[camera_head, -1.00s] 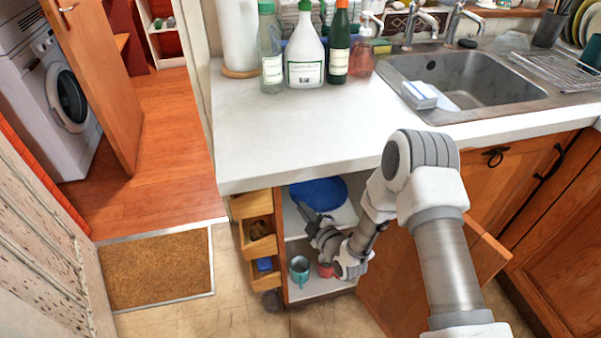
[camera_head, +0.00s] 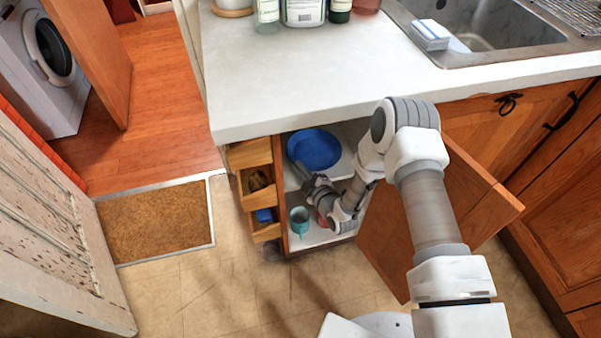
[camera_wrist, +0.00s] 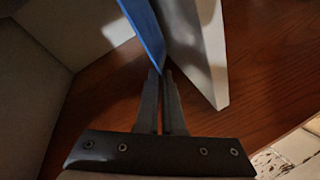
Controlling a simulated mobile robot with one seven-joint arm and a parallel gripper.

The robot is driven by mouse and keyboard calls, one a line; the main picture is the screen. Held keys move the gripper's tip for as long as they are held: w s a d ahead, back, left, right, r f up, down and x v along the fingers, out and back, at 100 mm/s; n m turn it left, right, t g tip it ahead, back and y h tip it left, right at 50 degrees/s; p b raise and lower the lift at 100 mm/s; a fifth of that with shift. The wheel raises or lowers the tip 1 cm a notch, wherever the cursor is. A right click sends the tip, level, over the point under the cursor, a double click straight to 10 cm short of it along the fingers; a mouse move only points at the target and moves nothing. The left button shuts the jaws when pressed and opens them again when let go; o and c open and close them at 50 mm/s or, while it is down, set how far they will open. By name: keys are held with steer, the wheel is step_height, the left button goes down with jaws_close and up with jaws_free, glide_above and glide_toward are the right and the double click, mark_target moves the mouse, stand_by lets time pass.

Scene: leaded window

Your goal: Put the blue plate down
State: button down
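The blue plate (camera_head: 318,148) is inside the open cabinet under the counter, over the upper white shelf (camera_head: 343,170). In the wrist view the plate (camera_wrist: 144,30) shows as a narrow blue strip, nearly edge-on, close beside the white shelf board (camera_wrist: 213,60). My gripper (camera_wrist: 160,72) has its fingers close together, with the plate's near edge between the tips. I cannot tell whether the plate touches the shelf.
A teal mug (camera_head: 299,220) stands on the lower shelf, with a red item (camera_head: 323,222) partly hidden by my arm. Open wooden drawers (camera_head: 254,190) flank the cabinet's left. The open cabinet door (camera_head: 385,250) is at the right, beside my arm. The countertop (camera_head: 290,80) is above.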

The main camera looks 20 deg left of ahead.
steer(key=shift+f, duration=0.8)
steer(key=shift+f, duration=0.15)
steer(key=c, duration=1.3)
jaws_free()
steer(key=p+v, duration=0.2)
steer(key=v, duration=1)
